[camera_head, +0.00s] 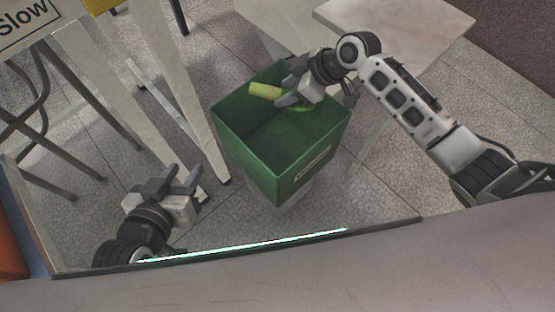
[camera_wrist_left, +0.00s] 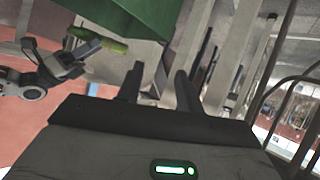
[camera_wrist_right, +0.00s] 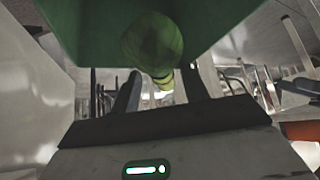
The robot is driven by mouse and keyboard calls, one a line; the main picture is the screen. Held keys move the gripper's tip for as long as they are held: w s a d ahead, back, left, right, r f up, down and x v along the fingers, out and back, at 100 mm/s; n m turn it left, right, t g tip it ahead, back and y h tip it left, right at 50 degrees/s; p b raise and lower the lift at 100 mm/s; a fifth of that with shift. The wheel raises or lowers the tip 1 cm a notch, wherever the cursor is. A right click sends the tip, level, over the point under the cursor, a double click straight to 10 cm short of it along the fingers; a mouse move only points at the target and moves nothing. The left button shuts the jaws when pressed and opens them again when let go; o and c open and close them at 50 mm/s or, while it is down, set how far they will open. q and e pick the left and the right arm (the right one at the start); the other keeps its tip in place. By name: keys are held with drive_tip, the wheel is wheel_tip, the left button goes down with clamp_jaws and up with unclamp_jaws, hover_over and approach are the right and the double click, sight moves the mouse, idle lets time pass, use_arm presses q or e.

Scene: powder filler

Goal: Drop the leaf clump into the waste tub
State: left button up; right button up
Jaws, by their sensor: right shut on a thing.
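The waste tub is the open green box (camera_head: 238,160) standing below and between my arms; its green wall also shows in the left wrist view (camera_wrist_left: 150,15) and in the right wrist view (camera_wrist_right: 85,25). My right gripper (camera_head: 284,93) is over the tub's far part, shut on the leaf clump (camera_head: 264,90), a long yellow-green bundle sticking out on both sides of the fingers. The clump also shows in the right wrist view (camera_wrist_right: 153,42) and in the left wrist view (camera_wrist_left: 98,40). My left gripper (camera_head: 184,178) is open and empty, left of the tub.
A pale table top (camera_head: 400,22) stands behind my right arm. Pale table legs (camera_head: 185,90) rise left of the tub, with a metal-framed chair (camera_head: 50,110) farther left. A "Slow" sign (camera_head: 25,20) is at the upper left. Tiled floor shows around the tub.

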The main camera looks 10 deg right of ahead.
wheel_tip(320, 180, down, 4)
drive_tip(key=b, duration=0.3)
drive_tip(key=shift+f+b, duration=0.35)
drive_tip(key=shift+b, duration=0.25)
drive_tip(key=shift+f, duration=0.15)
drive_tip(key=o, duration=1.1)
drive_tip(key=shift+c, duration=0.2)
drive_tip(key=shift+d, duration=0.1)
